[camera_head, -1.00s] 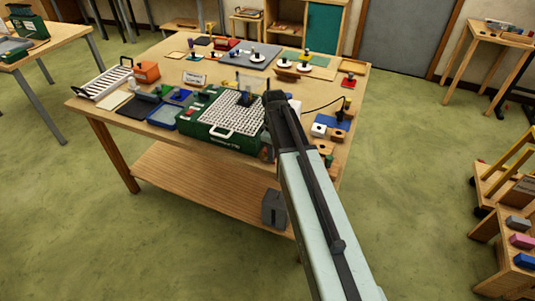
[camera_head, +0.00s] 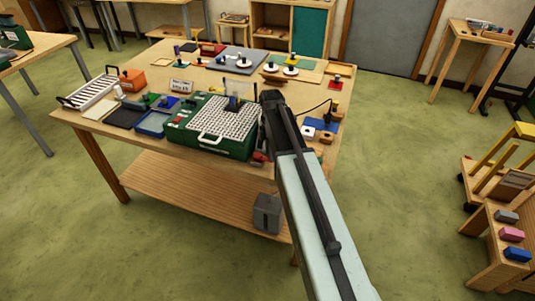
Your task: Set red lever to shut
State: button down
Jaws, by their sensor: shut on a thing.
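The green case (camera_head: 180,133) with a white studded top stands at the front of the wooden table. A small red part (camera_head: 258,157), which looks like the red lever, shows low at its right front corner, partly covered by my arm. My gripper (camera_head: 270,98) is at the dark far end of my arm, at the right side of the case. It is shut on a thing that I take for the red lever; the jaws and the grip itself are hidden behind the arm.
A white rack (camera_head: 97,92), an orange box (camera_head: 132,78) and a blue tray (camera_head: 153,122) stand left of the case. Small blocks and a blue mat (camera_head: 318,126) lie right of my arm. A grey block (camera_head: 267,212) is on the lower shelf (camera_head: 190,190).

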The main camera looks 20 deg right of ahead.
jog(key=shift+w+n, duration=0.2)
jog(key=shift+n, duration=0.2)
jog(key=c, duration=1.3)
grip_release()
jog(key=shift+d, duration=0.1)
jog(key=shift+o, duration=0.2)
jog(key=shift+r, duration=0.15)
notch_tip(320, 180, up, 8)
jog(key=p, duration=0.8)
jog(key=shift+f, duration=0.25)
